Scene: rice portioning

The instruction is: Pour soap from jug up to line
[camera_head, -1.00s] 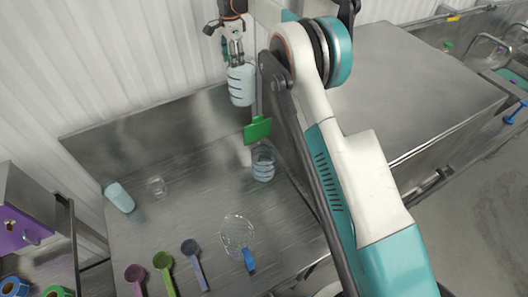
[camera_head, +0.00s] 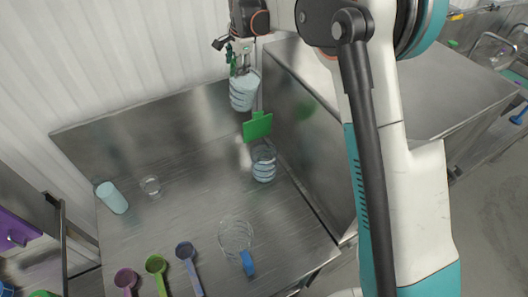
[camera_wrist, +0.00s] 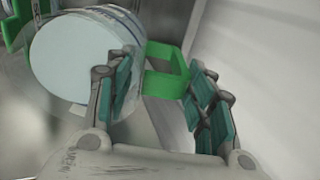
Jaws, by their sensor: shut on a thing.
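My gripper (camera_head: 240,62) is shut on the green handle (camera_wrist: 165,72) of a clear jug (camera_head: 243,92) and holds it in the air. In the wrist view, the jug (camera_wrist: 125,80) is left of the fingers and holds pale blue soap (camera_wrist: 72,58). The jug looks slightly tilted in the head view. A clear container with blue bands (camera_head: 263,164) stands upright on the steel table, lower and right of the jug, apart from it. It has pale content, but its exact level against a line cannot be told.
A whisk (camera_head: 237,238) with a blue handle and several coloured scoops (camera_head: 157,265) lie at the table's front. A pale cup (camera_head: 112,197) and a small glass (camera_head: 150,185) are at left. The table's middle (camera_head: 195,205) is clear.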

